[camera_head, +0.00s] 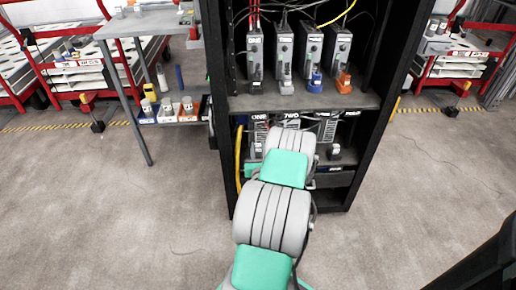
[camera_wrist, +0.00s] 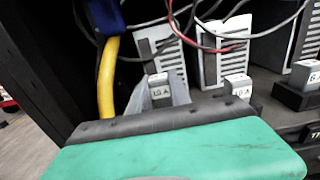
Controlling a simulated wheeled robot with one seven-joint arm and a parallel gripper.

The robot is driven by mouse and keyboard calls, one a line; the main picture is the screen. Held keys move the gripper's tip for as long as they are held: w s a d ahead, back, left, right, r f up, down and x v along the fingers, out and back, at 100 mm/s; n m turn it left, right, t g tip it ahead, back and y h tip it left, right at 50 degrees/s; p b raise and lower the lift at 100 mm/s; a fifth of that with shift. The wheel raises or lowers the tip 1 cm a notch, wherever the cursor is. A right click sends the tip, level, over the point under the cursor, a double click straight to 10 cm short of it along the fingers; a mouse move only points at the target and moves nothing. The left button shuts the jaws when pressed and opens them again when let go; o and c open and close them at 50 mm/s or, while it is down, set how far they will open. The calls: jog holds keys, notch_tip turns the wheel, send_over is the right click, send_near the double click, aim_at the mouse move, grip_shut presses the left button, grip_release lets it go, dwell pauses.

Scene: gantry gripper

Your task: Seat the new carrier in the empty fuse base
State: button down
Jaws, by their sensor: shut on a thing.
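My gripper (camera_wrist: 172,97) is inside the lower bay of the black cabinet; in the head view my own arm hides it. In the wrist view its green body fills the bottom. It is shut on a small light grey carrier (camera_wrist: 159,88) with a pale rating label, in front of a grey slotted unit (camera_wrist: 160,48). A similar labelled carrier (camera_wrist: 238,86) stands to the right, before a second slotted unit (camera_wrist: 218,50). Another labelled block (camera_wrist: 305,74) sits on a black base at the right edge. Which fuse base is empty, and whether the held carrier touches one, I cannot tell.
A yellow cable (camera_wrist: 107,75) hangs left of my gripper, and thin red and grey wires (camera_wrist: 205,32) cross above it. The cabinet shelf (camera_head: 300,101) overhead carries several grey modules (camera_head: 310,45). A side table (camera_head: 150,24) stands at left.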

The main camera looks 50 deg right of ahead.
jog(key=shift+f+b, duration=0.95)
jog(key=shift+f, duration=0.3)
jog(key=c, duration=1.1)
grip_release()
jog(key=shift+s+a, duration=0.1)
jog(key=b+v, duration=0.1)
jog(key=v, duration=0.6)
jog(key=shift+s+a, duration=0.2)
jog(key=shift+s, duration=0.1)
